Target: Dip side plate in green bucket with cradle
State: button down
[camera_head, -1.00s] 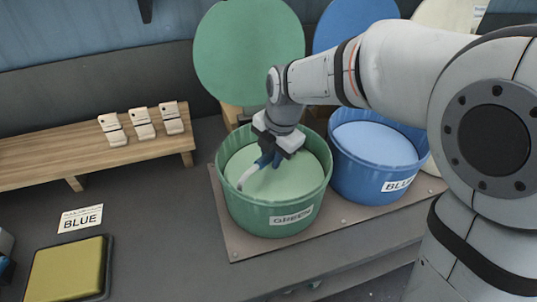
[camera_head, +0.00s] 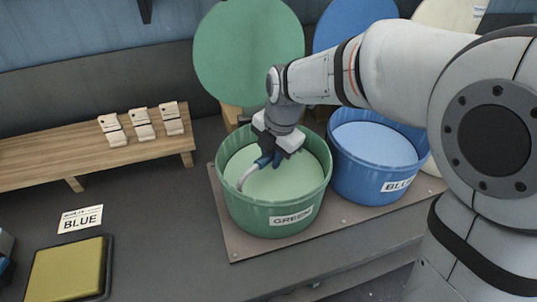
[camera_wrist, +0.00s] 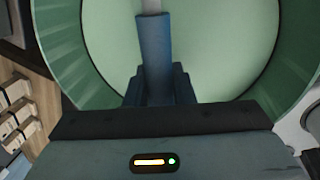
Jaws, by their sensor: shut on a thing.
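The green bucket (camera_head: 236,205), labelled GREEN, stands in the middle of the head view, filled with pale green liquid (camera_head: 290,181). My gripper (camera_head: 277,157) is over the bucket, inside its rim, shut on the blue handle (camera_head: 264,161) of the cradle. A light grey curved rod (camera_head: 245,177) runs from the handle down to the liquid at the left. In the wrist view the handle (camera_wrist: 154,58) sits between my fingers (camera_wrist: 158,88), with the rod (camera_wrist: 152,6) beyond it. I see no side plate; the cradle's lower end is hidden.
A blue bucket (camera_head: 356,180) stands close on the right. A green disc (camera_head: 248,50) and a blue disc (camera_head: 345,22) stand behind. A yellow pad (camera_head: 66,270) and a BLUE card (camera_head: 80,218) lie front left.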

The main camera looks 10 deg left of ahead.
notch_tip(320, 180, up, 18)
jog(key=p, duration=1.1)
jog(key=shift+f, duration=0.25)
dwell(1.1)
dwell(2.1)
